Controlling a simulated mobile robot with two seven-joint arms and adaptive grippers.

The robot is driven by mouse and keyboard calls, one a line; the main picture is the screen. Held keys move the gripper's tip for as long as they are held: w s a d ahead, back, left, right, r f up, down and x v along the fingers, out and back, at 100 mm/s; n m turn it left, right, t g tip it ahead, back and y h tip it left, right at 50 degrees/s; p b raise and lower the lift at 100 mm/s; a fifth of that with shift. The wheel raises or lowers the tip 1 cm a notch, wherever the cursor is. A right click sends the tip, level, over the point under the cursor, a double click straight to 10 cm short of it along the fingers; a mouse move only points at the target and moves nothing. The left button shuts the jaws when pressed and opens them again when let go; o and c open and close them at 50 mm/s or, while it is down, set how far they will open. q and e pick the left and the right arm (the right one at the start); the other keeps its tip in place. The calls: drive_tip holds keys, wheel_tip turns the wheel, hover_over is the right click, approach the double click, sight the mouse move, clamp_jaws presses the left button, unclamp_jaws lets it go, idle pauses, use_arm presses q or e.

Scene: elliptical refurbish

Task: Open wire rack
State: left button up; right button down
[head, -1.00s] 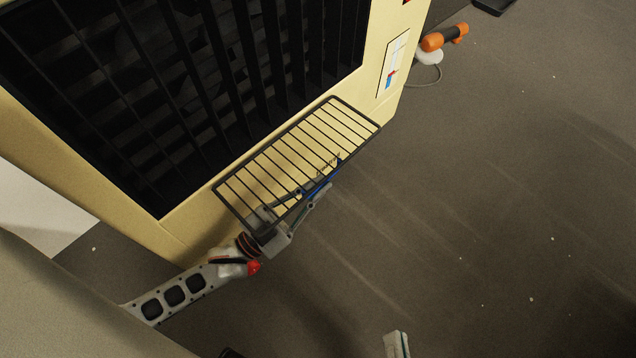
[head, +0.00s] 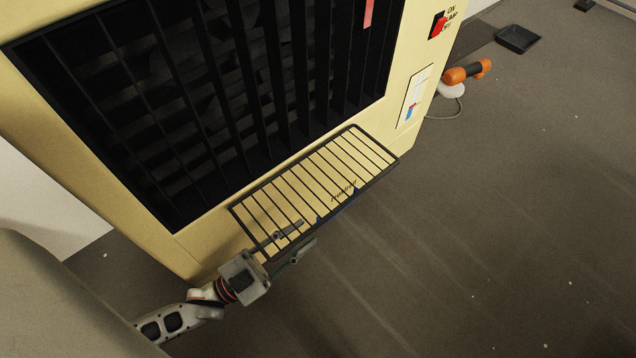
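The wire rack (head: 375,141) is a black rectangular wire grid low on the front of a yellow machine (head: 206,239), just below its dark grille. The machine's yellow face shows through the bars. I cannot tell how far the rack tilts out. My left gripper (head: 307,233) is at the rack's lower left corner. Its two fingers are apart, one over the bars and one beside the outer edge. Whether they touch the rack is unclear. A blue patch shows at the rack's outer edge. My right gripper is not in view.
An orange-and-black tool (head: 467,72) with a white part and cable lies beside the machine's right side. A black tray (head: 517,40) lies further back. A red switch (head: 438,25) is on the machine's upper right. The grey floor to the right is largely clear.

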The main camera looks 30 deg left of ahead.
use_arm(q)
drive_tip(key=shift+v, duration=1.65)
